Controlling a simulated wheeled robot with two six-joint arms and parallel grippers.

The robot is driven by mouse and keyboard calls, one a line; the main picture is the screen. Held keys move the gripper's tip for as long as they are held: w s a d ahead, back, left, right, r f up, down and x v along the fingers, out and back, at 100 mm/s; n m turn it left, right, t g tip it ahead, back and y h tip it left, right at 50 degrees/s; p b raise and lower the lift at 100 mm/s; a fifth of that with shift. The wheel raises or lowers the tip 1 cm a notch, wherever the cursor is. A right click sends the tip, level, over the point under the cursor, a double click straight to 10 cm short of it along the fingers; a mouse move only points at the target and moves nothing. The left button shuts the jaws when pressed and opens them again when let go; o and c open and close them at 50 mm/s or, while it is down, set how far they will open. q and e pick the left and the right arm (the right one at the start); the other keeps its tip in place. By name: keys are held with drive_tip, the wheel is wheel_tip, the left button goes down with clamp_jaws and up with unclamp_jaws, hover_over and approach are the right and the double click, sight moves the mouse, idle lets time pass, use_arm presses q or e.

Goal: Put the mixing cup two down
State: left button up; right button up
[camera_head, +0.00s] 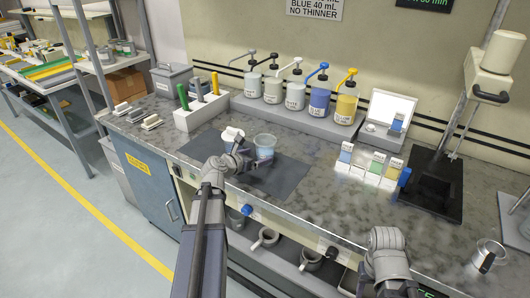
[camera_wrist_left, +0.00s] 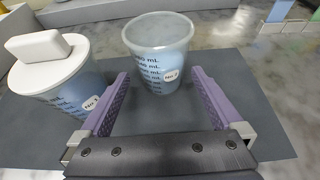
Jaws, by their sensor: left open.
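The mixing cup two (camera_head: 264,146) is a clear open cup with bluish contents, upright on the dark grey mat (camera_head: 275,180). In the left wrist view its label reads No.2 (camera_wrist_left: 160,60). My left gripper (camera_head: 243,160) is open and empty close to this cup. In the left wrist view its purple fingers (camera_wrist_left: 158,85) point toward the cup, which stands just beyond the tips, apart from them. A lidded cup labelled No.1 (camera_wrist_left: 62,75) stands to its left; it also shows in the head view (camera_head: 230,137). My right gripper (camera_head: 395,288) is at the bottom edge, its fingers unclear.
Several pump bottles (camera_head: 320,95) stand on a grey riser behind. A white holder (camera_head: 200,112) with colored-handled tools is at the back left. Sample cards (camera_head: 370,165) and a dark press base (camera_head: 435,185) are at the right. The mat's right side is clear.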

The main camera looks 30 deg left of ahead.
use_arm(q)
drive_tip(key=shift+b+x, duration=0.8)
drive_tip(key=shift+x, duration=2.2)
drive_tip(key=shift+d+r, duration=0.1)
drive_tip(key=shift+r, duration=0.15)
drive_tip(key=shift+c, duration=0.6)
drive_tip(key=c, duration=1.3)
drive_tip(key=shift+r, duration=0.1)
wheel_tip(320, 180, up, 10)
drive_tip(key=p, duration=1)
